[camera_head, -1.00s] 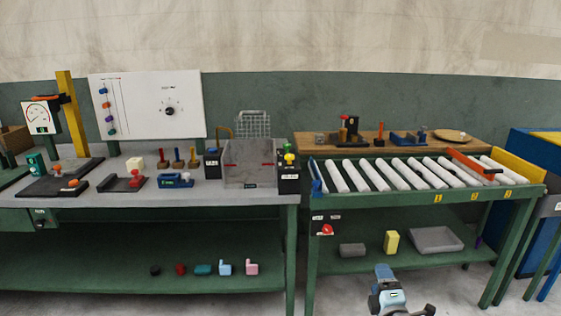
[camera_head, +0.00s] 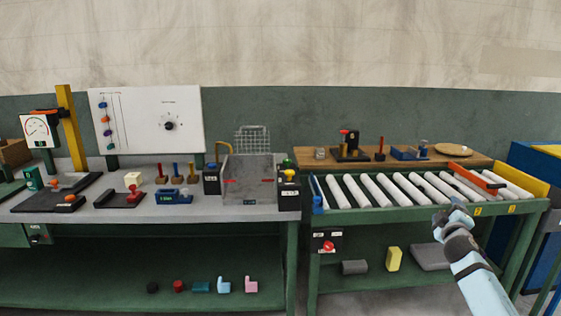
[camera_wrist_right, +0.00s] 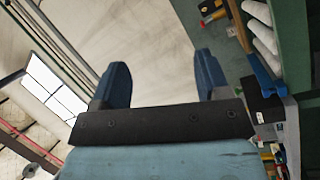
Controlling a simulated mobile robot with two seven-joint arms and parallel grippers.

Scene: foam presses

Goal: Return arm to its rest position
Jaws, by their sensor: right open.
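My right arm (camera_head: 478,275) comes in from the lower right of the head view, in front of the roller conveyor table. Its gripper (camera_head: 452,210) is raised, in front of the conveyor's front rail in the picture. In the right wrist view the two blue fingers of the gripper (camera_wrist_right: 160,82) stand wide apart with nothing between them. My left gripper is not in view.
The roller conveyor (camera_head: 400,188) stands behind the right arm, with an orange bar (camera_head: 476,178) across it. A grey workbench (camera_head: 110,211) with presses and small tools is at left. A grey tray (camera_head: 430,257) on the lower shelf is partly hidden by my arm.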

